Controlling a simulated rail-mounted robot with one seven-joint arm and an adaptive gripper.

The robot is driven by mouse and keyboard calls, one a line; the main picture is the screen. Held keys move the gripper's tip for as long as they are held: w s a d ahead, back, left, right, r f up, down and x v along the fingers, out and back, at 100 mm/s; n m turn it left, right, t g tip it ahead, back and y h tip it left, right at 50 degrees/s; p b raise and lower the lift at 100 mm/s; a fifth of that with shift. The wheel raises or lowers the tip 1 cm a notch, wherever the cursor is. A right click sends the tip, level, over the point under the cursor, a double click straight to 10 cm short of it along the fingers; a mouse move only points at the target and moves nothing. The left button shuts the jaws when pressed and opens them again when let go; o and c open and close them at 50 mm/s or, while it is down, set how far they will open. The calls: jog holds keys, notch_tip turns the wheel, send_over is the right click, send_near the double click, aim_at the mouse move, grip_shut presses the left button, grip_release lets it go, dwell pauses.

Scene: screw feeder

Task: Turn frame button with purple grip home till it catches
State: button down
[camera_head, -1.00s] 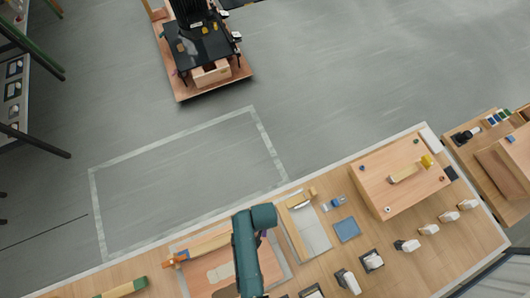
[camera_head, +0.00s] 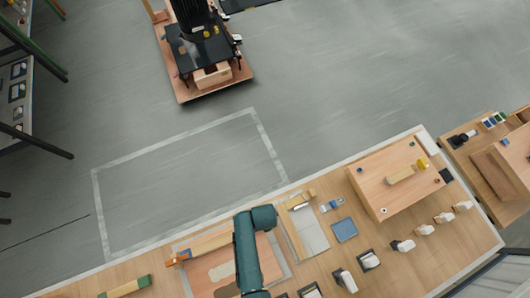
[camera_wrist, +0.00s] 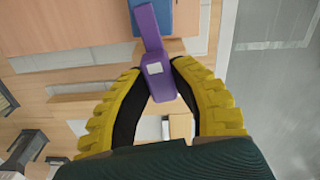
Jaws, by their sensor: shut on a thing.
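The purple grip (camera_wrist: 160,86) of the frame button is in the upper middle of the wrist view, with a small pale square on its face and a narrower purple arm reaching up to a blue part (camera_wrist: 180,18). My gripper (camera_wrist: 157,82) has its yellow ribbed fingers with dark inner pads on either side of the purple grip, shut on it. In the head view my teal arm covers this spot, so the gripper and grip are hidden there. I cannot tell whether the button is caught.
In the head view a long wooden bench (camera_head: 465,258) holds a grey tray (camera_head: 313,236), a blue square (camera_head: 345,230), a raised wooden board (camera_head: 385,205) and several white-and-dark parts. Grey open floor (camera_head: 330,90) lies behind the bench. A cart with a black top (camera_head: 200,48) stands beyond it.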

jog(key=shift+s+m, duration=0.1)
jog(key=shift+m, duration=0.9)
jog(key=shift+f, duration=0.1)
jog(key=c, duration=0.9)
grip_release()
jog(key=shift+o, duration=0.2)
notch_tip(320, 180, up, 12)
